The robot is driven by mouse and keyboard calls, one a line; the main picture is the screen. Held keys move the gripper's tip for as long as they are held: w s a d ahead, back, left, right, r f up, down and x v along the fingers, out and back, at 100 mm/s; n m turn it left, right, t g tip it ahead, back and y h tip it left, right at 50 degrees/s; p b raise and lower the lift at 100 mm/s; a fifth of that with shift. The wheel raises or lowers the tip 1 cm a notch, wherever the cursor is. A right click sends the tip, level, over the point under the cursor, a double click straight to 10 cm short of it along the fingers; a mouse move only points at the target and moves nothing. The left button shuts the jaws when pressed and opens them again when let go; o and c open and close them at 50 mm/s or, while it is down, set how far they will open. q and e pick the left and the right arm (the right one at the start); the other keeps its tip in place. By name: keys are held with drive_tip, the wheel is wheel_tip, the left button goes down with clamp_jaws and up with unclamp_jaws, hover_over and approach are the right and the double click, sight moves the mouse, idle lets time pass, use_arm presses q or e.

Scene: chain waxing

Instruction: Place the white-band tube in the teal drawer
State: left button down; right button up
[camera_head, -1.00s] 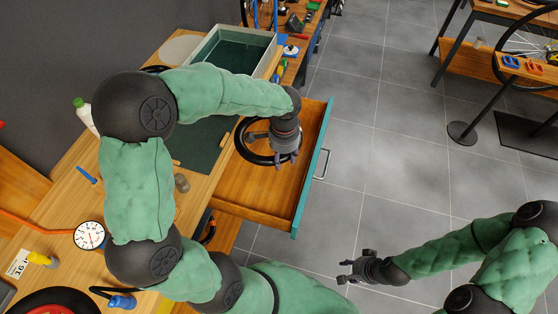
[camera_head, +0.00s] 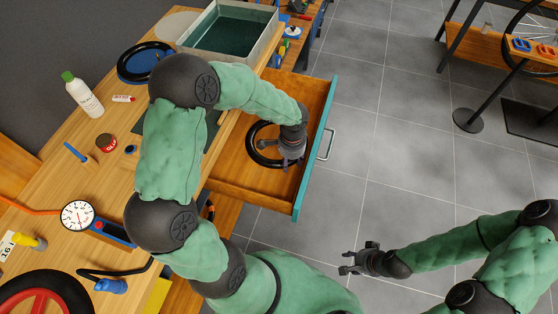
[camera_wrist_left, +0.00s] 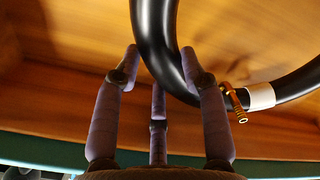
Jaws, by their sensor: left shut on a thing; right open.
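The white-band tube (camera_head: 250,137) is a black ring inside the open wooden drawer with a teal front (camera_head: 315,150). Its white band (camera_wrist_left: 261,96) and a brass valve (camera_wrist_left: 235,103) show in the left wrist view. My left gripper (camera_head: 291,160) reaches down into the drawer, shut on the near right side of the ring. In the left wrist view the tube passes between the purple fingers of this gripper (camera_wrist_left: 160,55). I cannot tell whether the tube rests fully on the drawer floor. My right gripper (camera_head: 345,262) is open and empty over the grey floor.
Another black ring lies on a blue dish (camera_head: 128,74) on the workbench. A grey bin (camera_head: 262,48) stands behind the drawer. Floor right of the drawer is clear.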

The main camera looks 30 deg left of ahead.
sight(278, 159)
use_arm(q)
drive_tip(key=a, duration=0.1)
drive_tip(key=a+b, duration=0.1)
drive_tip(key=a, duration=0.1)
drive_tip(key=shift+s+a, duration=0.25)
drive_tip(key=shift+s, duration=0.15)
drive_tip(key=shift+s+a+f, duration=0.1)
drive_tip(key=shift+a+f, duration=0.15)
drive_tip(key=shift+f, duration=0.05)
drive_tip(key=shift+d+f+b, duration=0.1)
drive_tip(key=shift+f+b, duration=0.2)
drive_tip(key=shift+b, duration=0.05)
drive_tip(key=shift+f, duration=0.15)
drive_tip(key=c, duration=0.7)
unclamp_jaws()
wheel_tip(278, 159, up, 12)
drive_tip(key=p, duration=0.4)
drive_tip(key=shift+r+p, duration=0.2)
drive_tip(key=shift+p, duration=0.1)
